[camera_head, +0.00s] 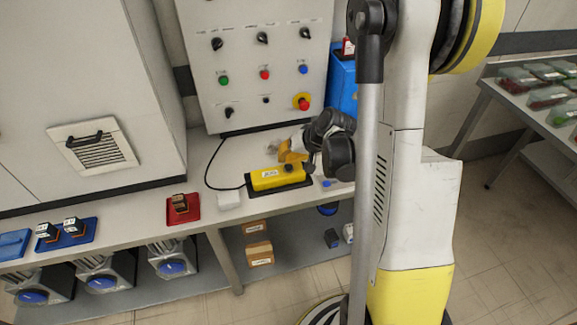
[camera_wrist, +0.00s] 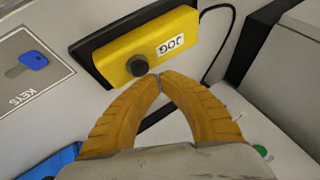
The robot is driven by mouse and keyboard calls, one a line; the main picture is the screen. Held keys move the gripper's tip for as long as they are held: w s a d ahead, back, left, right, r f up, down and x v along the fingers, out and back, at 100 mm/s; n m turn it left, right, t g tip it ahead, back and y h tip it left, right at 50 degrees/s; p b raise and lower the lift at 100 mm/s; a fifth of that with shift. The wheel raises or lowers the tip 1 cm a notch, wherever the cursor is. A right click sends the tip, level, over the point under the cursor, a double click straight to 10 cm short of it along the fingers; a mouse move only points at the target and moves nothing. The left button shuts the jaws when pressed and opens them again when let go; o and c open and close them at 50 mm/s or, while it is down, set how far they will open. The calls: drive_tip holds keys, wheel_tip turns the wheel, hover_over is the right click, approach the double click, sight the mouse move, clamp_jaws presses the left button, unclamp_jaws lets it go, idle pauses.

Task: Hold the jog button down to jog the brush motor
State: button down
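The yellow jog box (camera_head: 268,180) lies on a black base on the bench, and it fills the upper middle of the wrist view (camera_wrist: 175,45). A white JOG label is on its top. The round black jog button (camera_wrist: 142,65) sits near one end of the box. My gripper (camera_wrist: 160,76) has orange fingers whose tips meet with nothing between them. The tips appear just beside the button in the wrist view; I cannot tell their height above it. In the head view my gripper (camera_head: 284,157) is above the back of the box.
A KEYS plate (camera_wrist: 32,75) with a blue key lies beside the box. A black cable runs from the box. A control panel (camera_head: 250,50) with knobs and coloured buttons stands behind. A white block (camera_head: 229,200) and a red tray (camera_head: 184,210) are to the left on the bench.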

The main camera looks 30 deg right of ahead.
sight(285, 165)
drive_tip(key=shift+f, duration=0.2)
drive_tip(key=shift+f+b, duration=0.3)
drive_tip(key=shift+b, duration=0.25)
drive_tip(key=shift+f, duration=0.4)
idle(0.7)
drive_tip(key=shift+r, duration=0.1)
idle(2.4)
drive_tip(key=shift+r+p, duration=0.55)
drive_tip(key=shift+r, duration=0.25)
drive_tip(key=shift+r+p, duration=1.85)
drive_tip(key=shift+r, duration=0.7)
